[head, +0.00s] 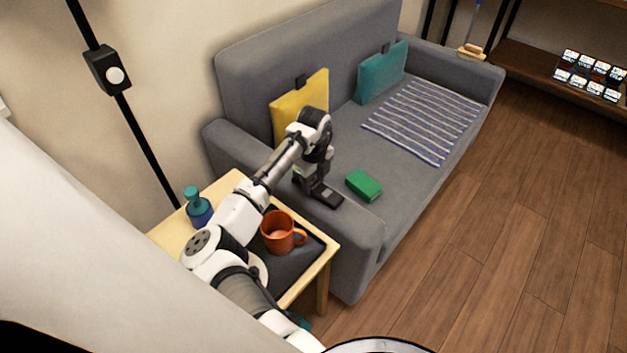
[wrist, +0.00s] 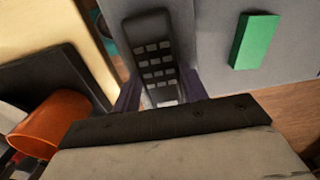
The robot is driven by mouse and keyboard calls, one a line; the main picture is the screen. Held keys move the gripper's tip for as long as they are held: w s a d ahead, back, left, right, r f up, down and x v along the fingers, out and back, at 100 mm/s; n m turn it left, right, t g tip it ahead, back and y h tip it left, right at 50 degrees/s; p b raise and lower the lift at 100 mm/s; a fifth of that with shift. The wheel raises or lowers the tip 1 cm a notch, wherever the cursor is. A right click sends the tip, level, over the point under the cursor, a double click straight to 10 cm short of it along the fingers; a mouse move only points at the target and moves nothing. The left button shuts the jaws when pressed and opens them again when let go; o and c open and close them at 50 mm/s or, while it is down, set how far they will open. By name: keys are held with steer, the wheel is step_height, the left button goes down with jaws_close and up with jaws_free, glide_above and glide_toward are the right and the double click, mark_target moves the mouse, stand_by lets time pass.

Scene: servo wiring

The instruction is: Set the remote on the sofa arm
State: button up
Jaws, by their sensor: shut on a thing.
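The dark remote (head: 328,196) with grey buttons is over the top of the near grey sofa arm (head: 352,232). In the wrist view the remote (wrist: 152,50) points away from my gripper, with grey fabric on both sides of it. My gripper (head: 314,187) is shut on the near end of the remote, its fingers on either side; they also show in the wrist view (wrist: 151,94). I cannot tell whether the remote's underside touches the arm. The fingers and palm hide its near end.
A green block (head: 364,185) lies on the sofa seat beside the arm. A wooden side table (head: 330,250) holds an orange mug (head: 281,232), a dark tray and a blue-teal bottle (head: 197,207). Yellow (head: 305,98) and teal (head: 381,73) cushions and a striped blanket (head: 424,118) are farther along.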

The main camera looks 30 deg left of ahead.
steer(key=shift+f, duration=0.2)
steer(key=o, duration=1)
steer(key=shift+o, duration=0.2)
